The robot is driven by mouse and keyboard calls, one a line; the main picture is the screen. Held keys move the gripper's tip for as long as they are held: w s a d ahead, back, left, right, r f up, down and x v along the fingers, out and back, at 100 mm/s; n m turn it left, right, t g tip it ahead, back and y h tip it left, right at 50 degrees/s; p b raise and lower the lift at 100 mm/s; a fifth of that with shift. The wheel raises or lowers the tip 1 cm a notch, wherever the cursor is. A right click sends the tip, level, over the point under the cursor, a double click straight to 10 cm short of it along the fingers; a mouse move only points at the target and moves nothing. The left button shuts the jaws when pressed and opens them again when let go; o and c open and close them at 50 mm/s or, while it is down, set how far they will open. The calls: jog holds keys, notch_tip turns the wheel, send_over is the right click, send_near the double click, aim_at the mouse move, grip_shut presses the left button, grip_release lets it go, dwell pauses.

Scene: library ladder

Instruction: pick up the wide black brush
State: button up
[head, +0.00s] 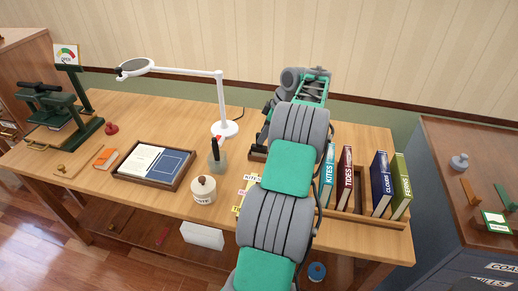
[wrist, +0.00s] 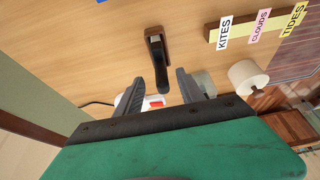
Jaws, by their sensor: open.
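A black piece on a brown base (wrist: 155,45) lies beyond the fingertips. A red and white patch shows between the fingers. My arm hides the gripper's tips in the head view.
A white lamp (head: 221,105) stands behind the cup, and a lidded cream jar (head: 204,192) in front. A framed tray (head: 150,165) lies left. Labelled strips (wrist: 258,26) lie near the jar; upright books (head: 380,184) stand right. Clear bench lies between tray and cup.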

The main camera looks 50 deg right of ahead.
aim_at(256, 146)
jog(key=x, duration=0.7)
jog(key=shift+w+a+f, duration=0.15)
jog(key=shift+a+f, duration=0.05)
jog(key=shift+c, duration=0.5)
grip_shut()
